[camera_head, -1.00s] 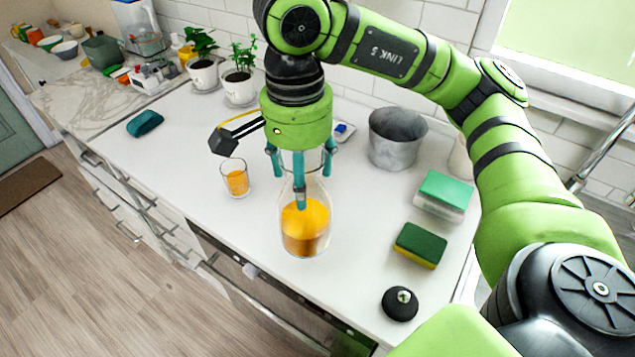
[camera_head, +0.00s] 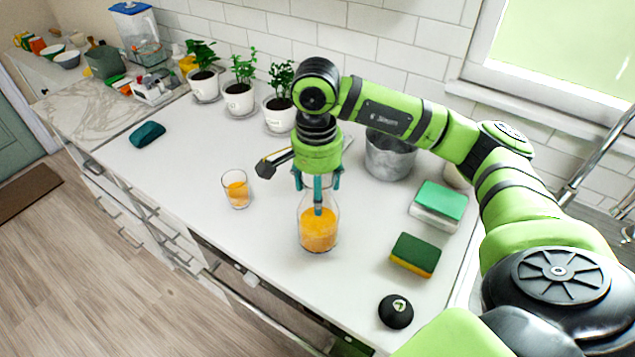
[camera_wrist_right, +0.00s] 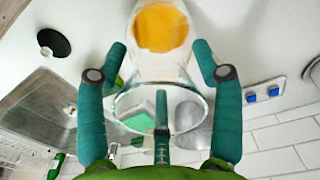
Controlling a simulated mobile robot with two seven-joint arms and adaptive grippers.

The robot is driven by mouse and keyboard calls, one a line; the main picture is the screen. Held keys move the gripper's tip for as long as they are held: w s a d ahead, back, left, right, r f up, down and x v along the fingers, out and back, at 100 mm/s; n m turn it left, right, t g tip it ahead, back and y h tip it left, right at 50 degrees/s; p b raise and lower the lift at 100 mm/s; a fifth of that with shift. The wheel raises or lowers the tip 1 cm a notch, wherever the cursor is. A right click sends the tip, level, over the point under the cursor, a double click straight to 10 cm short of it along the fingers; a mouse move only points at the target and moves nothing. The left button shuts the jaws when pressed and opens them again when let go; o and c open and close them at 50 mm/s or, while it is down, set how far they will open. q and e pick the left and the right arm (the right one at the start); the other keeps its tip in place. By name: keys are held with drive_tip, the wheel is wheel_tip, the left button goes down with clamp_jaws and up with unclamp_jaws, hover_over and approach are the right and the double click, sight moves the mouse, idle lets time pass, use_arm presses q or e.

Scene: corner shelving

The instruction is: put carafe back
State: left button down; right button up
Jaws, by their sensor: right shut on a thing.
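The glass carafe (camera_head: 319,232), with orange juice in its lower part, is upright over the white counter, right of the juice glass (camera_head: 236,190). I cannot tell whether its base touches the counter. My right gripper (camera_head: 318,190) comes down from above and is shut on the carafe's upper part, its teal fingers around the neck. In the right wrist view the carafe's clear rim (camera_wrist_right: 122,108) lies between the fingers of the gripper (camera_wrist_right: 160,85), with the orange juice beyond. My left gripper is out of view.
A dark angular tool (camera_head: 272,165) lies just behind the carafe. A grey metal pot (camera_head: 388,158), a green-topped box (camera_head: 440,203), a sponge (camera_head: 415,254) and a round black object (camera_head: 396,311) stand to the right. Potted plants (camera_head: 239,98) line the wall. The counter's left middle is clear.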

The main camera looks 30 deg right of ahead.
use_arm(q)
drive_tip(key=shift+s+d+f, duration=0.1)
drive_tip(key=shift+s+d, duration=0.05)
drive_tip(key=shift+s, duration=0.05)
use_arm(e)
drive_tip(key=o, duration=1.7)
drive_tip(key=shift+f, duration=0.1)
use_arm(q)
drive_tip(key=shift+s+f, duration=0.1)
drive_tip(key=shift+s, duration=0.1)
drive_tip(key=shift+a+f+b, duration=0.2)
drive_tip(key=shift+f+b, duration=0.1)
drive_tip(key=shift+b, duration=0.2)
use_arm(e)
wheel_tip(320, 180, up, 12)
